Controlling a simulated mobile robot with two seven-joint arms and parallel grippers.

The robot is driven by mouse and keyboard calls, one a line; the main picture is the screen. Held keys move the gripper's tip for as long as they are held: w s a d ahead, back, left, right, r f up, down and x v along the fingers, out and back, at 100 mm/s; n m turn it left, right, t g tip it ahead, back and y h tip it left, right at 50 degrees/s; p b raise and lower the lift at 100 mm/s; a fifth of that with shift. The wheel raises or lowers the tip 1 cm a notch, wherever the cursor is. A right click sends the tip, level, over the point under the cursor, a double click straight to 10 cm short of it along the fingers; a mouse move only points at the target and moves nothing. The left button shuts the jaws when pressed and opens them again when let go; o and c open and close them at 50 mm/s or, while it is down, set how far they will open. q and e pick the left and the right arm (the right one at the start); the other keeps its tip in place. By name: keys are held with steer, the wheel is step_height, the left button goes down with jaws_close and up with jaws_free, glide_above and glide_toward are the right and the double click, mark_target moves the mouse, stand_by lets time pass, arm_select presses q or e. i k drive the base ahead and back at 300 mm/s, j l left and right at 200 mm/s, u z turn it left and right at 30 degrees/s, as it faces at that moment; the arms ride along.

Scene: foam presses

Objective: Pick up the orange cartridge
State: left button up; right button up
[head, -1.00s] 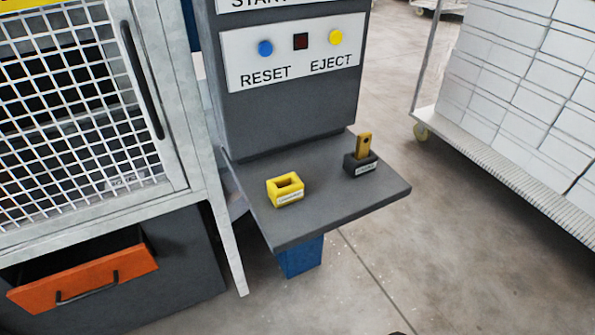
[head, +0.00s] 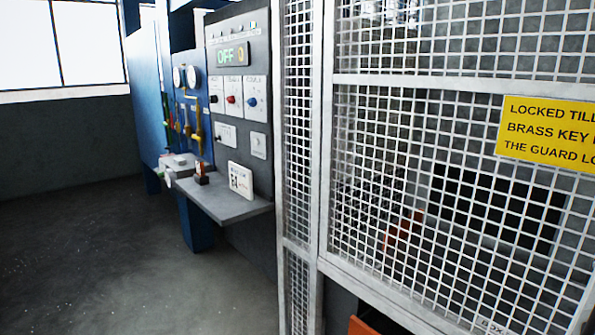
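I cannot make out the orange cartridge for certain. A blurred orange-red shape (head: 400,232) shows behind the wire mesh of the guard, too hidden to identify. A small dark block with a reddish top (head: 201,172) stands on the grey shelf (head: 232,207) at the left of the guard; its details are too small to tell. Neither of my grippers is in view.
The mesh guard (head: 329,170) with a yellow sign (head: 547,129) fills the right side. An orange drawer front (head: 362,326) shows at the bottom. A grey control panel (head: 238,95) reads OFF 0. A white card (head: 240,180) stands on the shelf. Open floor (head: 95,250) lies at left.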

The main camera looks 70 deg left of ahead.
mark_target(200, 169)
steer(key=u, duration=2.9)
steer(key=i+j+u, duration=0.2)
steer(key=i, duration=0.2)
steer(key=i+u, duration=0.5)
steer(key=i, duration=0.85)
steer(key=i+j+z, duration=0.15)
steer(key=i, duration=0.55)
steer(key=i+j+z, duration=0.15)
steer(key=i, duration=0.5)
steer(key=i+j+z, duration=0.25)
steer(key=i+z, duration=0.25)
steer(key=i+j+z, duration=1)
steer(key=k+j, duration=0.05)
